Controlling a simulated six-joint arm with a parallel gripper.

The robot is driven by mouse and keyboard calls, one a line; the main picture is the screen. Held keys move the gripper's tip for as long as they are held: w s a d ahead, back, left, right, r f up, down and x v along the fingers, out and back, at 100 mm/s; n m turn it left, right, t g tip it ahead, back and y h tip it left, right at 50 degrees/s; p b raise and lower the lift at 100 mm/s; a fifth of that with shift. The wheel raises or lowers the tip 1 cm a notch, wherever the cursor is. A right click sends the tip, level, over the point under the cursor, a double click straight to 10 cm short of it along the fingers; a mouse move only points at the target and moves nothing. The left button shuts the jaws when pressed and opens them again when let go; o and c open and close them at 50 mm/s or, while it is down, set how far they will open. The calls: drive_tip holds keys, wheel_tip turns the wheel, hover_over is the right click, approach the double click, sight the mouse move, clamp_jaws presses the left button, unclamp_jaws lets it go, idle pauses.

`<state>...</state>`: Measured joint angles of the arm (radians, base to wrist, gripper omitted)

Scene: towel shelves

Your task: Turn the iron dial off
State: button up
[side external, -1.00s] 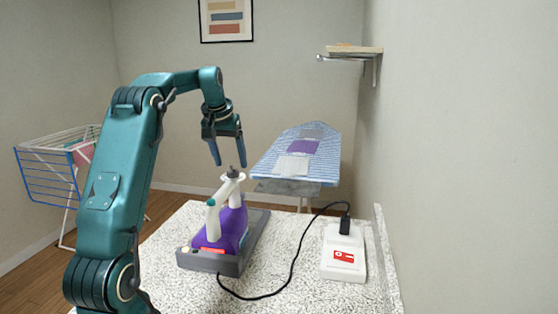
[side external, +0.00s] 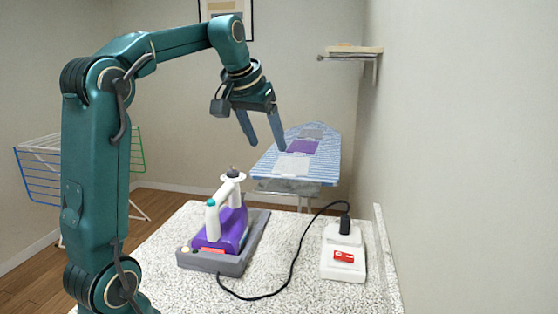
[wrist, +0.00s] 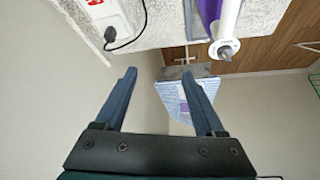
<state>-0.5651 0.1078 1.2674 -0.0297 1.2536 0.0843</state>
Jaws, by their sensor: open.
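A purple iron (side external: 226,232) with a white handle lies in a grey tray (side external: 238,262) on the speckled worktop. A white disc with a dark knob, which looks like the dial (side external: 233,173), stands at the far end of the handle. The dial also shows at the upper right of the wrist view (wrist: 226,48). Its setting is too small to read. My gripper (side external: 268,146) is open and empty, above and to the right of the dial in the side view and apart from it. In the wrist view, the fingers (wrist: 159,73) have nothing between them.
A white box with a red switch (side external: 343,257) stands at the right of the worktop (side external: 190,222). A black cord (side external: 293,262) loops between it and the iron's tray. An ironing board (side external: 330,150), wall shelf (side external: 354,49) and drying rack (side external: 36,172) stand clear behind.

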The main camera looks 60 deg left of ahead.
drive_tip(key=s+d+f+m+t+h, duration=0.1)
drive_tip(key=s+d, duration=0.5)
drive_tip(key=d, duration=0.7)
drive_tip(key=f+m, duration=0.1)
drive_tip(key=m, duration=0.1)
drive_tip(key=shift+s+d+m+h, duration=0.15)
drive_tip(key=shift+s+m+h, duration=0.15)
drive_tip(key=shift+s+m, duration=0.1)
